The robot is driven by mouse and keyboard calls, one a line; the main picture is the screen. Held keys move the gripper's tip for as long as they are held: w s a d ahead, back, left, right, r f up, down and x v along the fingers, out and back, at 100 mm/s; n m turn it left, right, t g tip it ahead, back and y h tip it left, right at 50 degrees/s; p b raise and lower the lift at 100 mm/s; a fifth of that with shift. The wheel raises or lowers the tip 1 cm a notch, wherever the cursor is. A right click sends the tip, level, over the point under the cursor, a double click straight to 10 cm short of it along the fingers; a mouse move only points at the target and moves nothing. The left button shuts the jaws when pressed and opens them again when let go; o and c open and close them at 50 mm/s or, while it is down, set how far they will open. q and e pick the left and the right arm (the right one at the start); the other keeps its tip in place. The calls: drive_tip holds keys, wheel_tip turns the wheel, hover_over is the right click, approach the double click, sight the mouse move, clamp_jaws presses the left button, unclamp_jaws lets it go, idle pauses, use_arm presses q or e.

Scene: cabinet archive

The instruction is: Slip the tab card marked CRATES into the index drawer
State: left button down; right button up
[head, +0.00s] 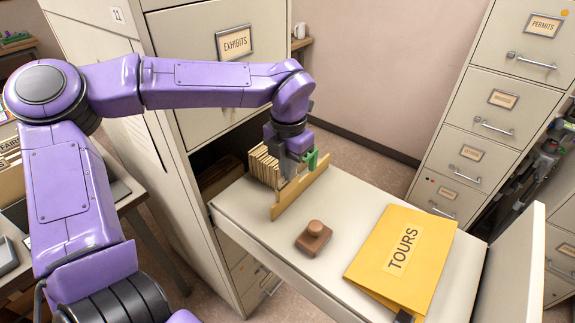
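My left gripper (292,172) reaches down into a pulled-out cabinet drawer (365,193). It is at the front end of a row of upright cream cards (263,166), just behind a tan upright board (300,196). A small green piece (312,160) shows beside the fingers. The fingertips are hidden behind the board, so I cannot tell whether they hold a card. No card marked CRATES can be read. My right gripper is not clearly in view.
In the open drawer lie a brown stamp-like block (314,237) and a yellow TOURS folder (402,258). The EXHIBITS drawer (205,75) above is shut. A cabinet with a PERMITS drawer (520,55) stands at the right. Bare drawer floor lies between block and folder.

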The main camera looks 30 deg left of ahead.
use_arm(q)
drive_tip(key=shift+f, duration=0.4)
drive_tip(key=c, duration=1.3)
unclamp_jaws()
wheel_tip(320, 180, up, 7)
drive_tip(key=p, duration=0.6)
drive_tip(key=shift+r, duration=0.1)
